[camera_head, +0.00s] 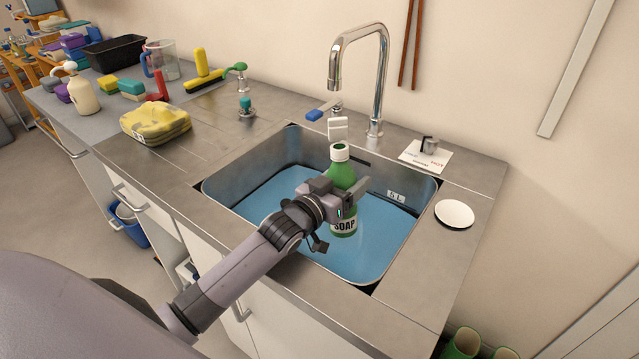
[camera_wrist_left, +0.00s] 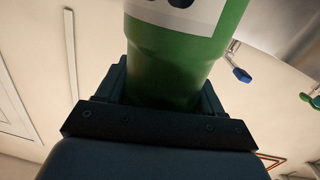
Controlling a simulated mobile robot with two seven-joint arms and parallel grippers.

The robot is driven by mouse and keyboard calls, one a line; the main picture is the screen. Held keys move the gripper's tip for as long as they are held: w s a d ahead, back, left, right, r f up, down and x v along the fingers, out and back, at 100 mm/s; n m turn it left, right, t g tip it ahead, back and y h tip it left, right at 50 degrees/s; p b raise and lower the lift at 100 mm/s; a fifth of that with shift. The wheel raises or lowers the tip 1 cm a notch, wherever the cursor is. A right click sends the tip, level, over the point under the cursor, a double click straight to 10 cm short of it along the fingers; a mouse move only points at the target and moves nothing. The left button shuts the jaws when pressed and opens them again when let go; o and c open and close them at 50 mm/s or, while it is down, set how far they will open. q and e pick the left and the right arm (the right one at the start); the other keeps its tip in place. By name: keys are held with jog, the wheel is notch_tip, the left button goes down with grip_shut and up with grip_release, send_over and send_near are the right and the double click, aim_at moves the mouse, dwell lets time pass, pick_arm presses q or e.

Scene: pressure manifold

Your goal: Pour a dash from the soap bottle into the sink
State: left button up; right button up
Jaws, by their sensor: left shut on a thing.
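A green soap bottle (camera_head: 343,178) with a white cap and a SOAP label is upright over the sink in the head view. My left gripper (camera_head: 350,196) is shut around its middle and hides part of it. In the left wrist view the green bottle (camera_wrist_left: 175,65) fills the space between the fingers of my left gripper (camera_wrist_left: 160,95). The steel sink (camera_head: 225,188) holds blue water (camera_head: 375,240). I cannot tell whether the bottle's base touches the water. My right gripper is not in view.
A chrome faucet (camera_head: 380,85) with a blue-tipped lever (camera_head: 316,115) arches behind the bottle. A white dish (camera_head: 454,214) sits right of the sink. A yellow cloth bundle (camera_head: 155,122), a cream dispenser bottle (camera_head: 83,95) and brushes stand on the left.

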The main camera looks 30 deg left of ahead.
pick_arm(q)
jog(key=shift+f+n, duration=0.1)
jog(key=shift+n, duration=0.2)
jog(key=shift+w+a+n+g, duration=0.15)
jog(key=shift+n+g, duration=0.15)
jog(key=shift+n, duration=0.5)
jog(key=shift+w+a+f+n+g+h+b, duration=0.15)
jog(key=shift+a+f+n+g+b, duration=0.2)
jog(key=shift+n, duration=0.4)
jog(key=shift+f+n+g+h+b, duration=0.15)
jog(key=shift+f+n+b, duration=0.15)
jog(key=shift+f+n, duration=0.35)
jog(key=shift+d+n, duration=0.15)
jog(key=shift+n, duration=0.75)
jog(key=shift+s+d+f+n+g+h+b, duration=0.3)
jog(key=shift+d+n+g+b, duration=0.1)
jog(key=shift+n, duration=0.3)
jog(key=shift+s+d+f+n+g+h+b, duration=0.15)
jog(key=shift+d+n+g+h+b, duration=0.15)
jog(key=shift+n+b, duration=0.6)
dwell(3.0)
